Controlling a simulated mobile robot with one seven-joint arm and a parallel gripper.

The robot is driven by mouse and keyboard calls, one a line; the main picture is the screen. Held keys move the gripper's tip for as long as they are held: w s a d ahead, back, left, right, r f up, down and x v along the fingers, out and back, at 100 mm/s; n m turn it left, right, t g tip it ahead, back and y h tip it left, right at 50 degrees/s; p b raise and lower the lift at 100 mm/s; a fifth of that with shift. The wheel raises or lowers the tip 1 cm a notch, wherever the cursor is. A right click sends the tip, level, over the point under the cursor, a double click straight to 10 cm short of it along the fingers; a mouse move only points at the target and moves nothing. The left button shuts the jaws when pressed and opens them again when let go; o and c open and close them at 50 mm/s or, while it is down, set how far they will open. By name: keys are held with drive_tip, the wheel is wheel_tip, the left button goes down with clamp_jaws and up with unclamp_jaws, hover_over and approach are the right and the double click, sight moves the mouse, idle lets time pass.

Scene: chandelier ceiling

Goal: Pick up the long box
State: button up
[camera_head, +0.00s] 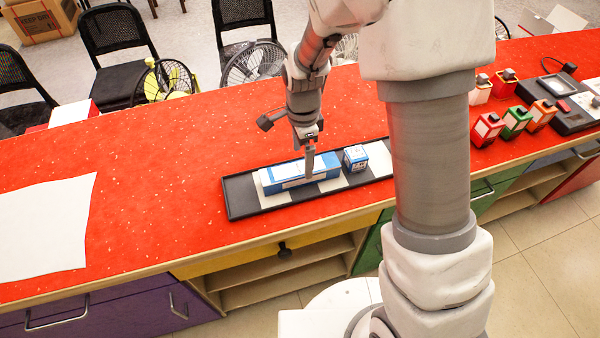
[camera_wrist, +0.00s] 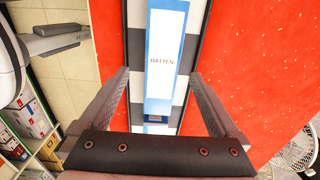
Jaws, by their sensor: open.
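The long box (camera_head: 299,172) is blue and white and lies on a black tray (camera_head: 244,205) on the red counter. In the wrist view the long box (camera_wrist: 162,62) runs up the middle of the picture and bears the word BATTEN. My gripper (camera_head: 309,178) points down at the long box in the head view. In the wrist view my gripper (camera_wrist: 161,85) is open, with one finger on each side of the box's line and clear gaps between. Whether the fingertips reach down beside the box cannot be told.
A small blue and white box (camera_head: 355,158) stands on the tray right of the long box. White paper (camera_head: 45,224) lies at the counter's left. Several coloured containers (camera_head: 517,121) and a black device (camera_head: 562,100) are at the right. Red counter around the tray's left is clear.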

sight(300, 167)
drive_tip(key=shift+a+f, duration=0.15)
drive_tip(key=shift+f, duration=1.2)
drive_tip(key=shift+a+f, duration=0.15)
drive_tip(key=shift+f, duration=1.15)
clamp_jaws()
